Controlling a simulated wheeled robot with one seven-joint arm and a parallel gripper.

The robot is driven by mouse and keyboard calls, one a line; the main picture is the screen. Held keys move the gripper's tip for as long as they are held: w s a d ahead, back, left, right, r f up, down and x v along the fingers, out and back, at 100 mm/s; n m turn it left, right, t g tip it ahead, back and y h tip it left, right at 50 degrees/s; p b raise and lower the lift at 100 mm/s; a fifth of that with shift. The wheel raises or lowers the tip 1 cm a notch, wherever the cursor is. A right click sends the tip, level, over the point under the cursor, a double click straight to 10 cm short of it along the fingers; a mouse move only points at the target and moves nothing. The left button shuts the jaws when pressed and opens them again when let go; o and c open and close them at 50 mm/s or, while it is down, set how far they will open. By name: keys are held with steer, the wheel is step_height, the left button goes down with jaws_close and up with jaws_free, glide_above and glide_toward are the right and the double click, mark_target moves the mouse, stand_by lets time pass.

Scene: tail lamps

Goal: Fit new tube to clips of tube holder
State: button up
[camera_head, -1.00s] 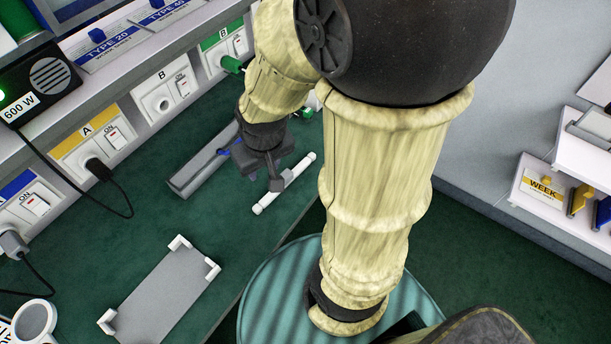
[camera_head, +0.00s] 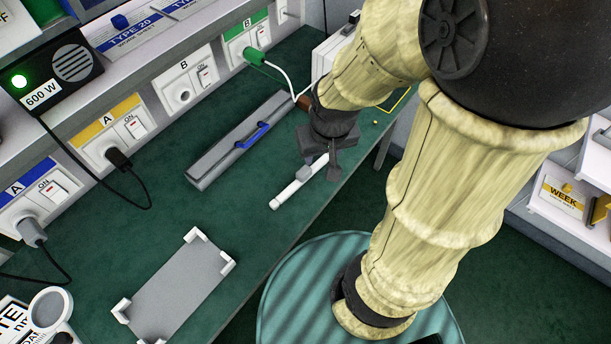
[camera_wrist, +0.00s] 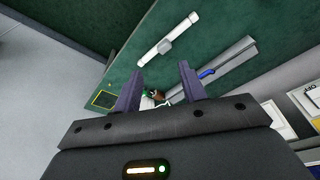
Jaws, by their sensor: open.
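A white tube (camera_head: 290,194) lies on the green bench top near its front edge. My gripper (camera_head: 322,165) is above it and hides its far part. In the wrist view the whole tube (camera_wrist: 185,30) shows beyond my fingertips, with a grey piece at its middle. My gripper (camera_wrist: 160,82) is open, with nothing between its fingers. A long grey housing with a blue handle (camera_head: 252,136) lies behind the tube, also in the wrist view (camera_wrist: 230,62). A grey plate (camera_head: 178,288) with white corner brackets lies at front left. I cannot tell which is the tube holder.
Sockets and switches (camera_head: 120,132) line the wall behind the bench. Black cords hang at left, and a white cable runs from a green plug (camera_head: 255,57). A magnifier (camera_head: 50,312) is at lower left. Bare bench top lies between plate and tube.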

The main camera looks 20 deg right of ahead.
steer(key=shift+o, duration=0.9)
steer(key=shift+w+f, duration=0.2)
steer(key=m+g+b, duration=0.2)
steer(key=m+b, duration=0.7)
steer(key=m, duration=0.2)
glide_above(304, 171)
step_height(304, 171, down, 12)
steer(key=shift+m+g, duration=0.3)
steer(key=shift+m, duration=0.2)
steer(key=f, duration=1.1)
steer(key=shift+w+d+f, duration=0.1)
steer(key=shift+d+f, duration=0.25)
steer(key=shift+f, duration=0.05)
steer(key=shift+a+f+p, duration=0.15)
steer(key=shift+f+p, duration=0.05)
steer(key=shift+f, duration=1.15)
steer(key=shift+a+f+p, duration=0.15)
steer(key=shift+f+p, duration=0.05)
steer(key=shift+f, duration=1.1)
